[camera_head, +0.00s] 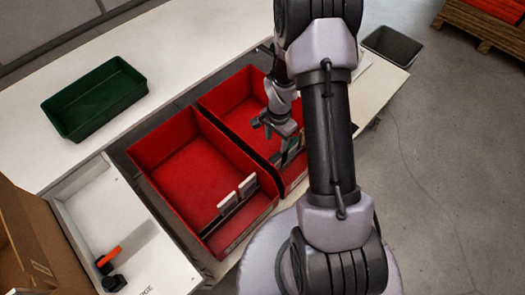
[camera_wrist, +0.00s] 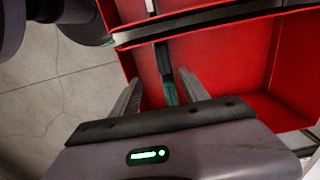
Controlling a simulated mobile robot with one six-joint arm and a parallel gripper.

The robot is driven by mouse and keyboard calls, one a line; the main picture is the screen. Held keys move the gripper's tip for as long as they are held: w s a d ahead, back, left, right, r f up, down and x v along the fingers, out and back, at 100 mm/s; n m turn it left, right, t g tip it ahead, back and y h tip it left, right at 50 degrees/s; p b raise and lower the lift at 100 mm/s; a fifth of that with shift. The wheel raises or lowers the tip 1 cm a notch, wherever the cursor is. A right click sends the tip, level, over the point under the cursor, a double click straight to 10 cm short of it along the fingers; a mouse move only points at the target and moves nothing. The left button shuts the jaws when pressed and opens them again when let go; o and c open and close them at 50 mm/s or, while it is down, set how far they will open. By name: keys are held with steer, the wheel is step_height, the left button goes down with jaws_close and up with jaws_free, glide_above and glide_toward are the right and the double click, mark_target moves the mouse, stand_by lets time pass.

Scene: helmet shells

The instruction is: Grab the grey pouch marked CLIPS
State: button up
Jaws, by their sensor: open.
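No label is readable, so I cannot tell which item is the pouch marked CLIPS. My gripper (camera_head: 277,131) is over the right red bin (camera_head: 233,92), open. In the wrist view its two fingers (camera_wrist: 160,78) point into a red bin, either side of a narrow grey item (camera_wrist: 162,57) and a dark teal item (camera_wrist: 171,92) standing there. I cannot tell whether the fingers touch them. In the head view the same area shows small upright items (camera_head: 291,152), partly hidden by my gripper and arm.
The left red bin (camera_head: 168,143) holds two pale upright packets (camera_head: 227,204) (camera_head: 248,187) at its near end. A green tray (camera_head: 96,98) sits on the white table at the left. An orange-handled tool (camera_head: 108,257) and a cardboard box (camera_head: 32,240) are at lower left. A grey bin (camera_head: 392,47) stands beyond my arm.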

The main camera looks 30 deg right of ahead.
mark_target(275, 159)
step_height(275, 159, down, 11)
steer(key=b, duration=0.3)
steer(key=shift+d+f+b, duration=0.1)
steer(key=shift+f+b, duration=0.05)
steer(key=shift+b, duration=0.15)
steer(key=f+b, duration=0.1)
steer(key=f, duration=0.3)
steer(key=f+b, duration=0.1)
steer(key=shift+w+f+b, duration=0.3)
steer(key=shift+w+f, duration=0.1)
steer(key=shift+r, duration=0.15)
jaws_close()
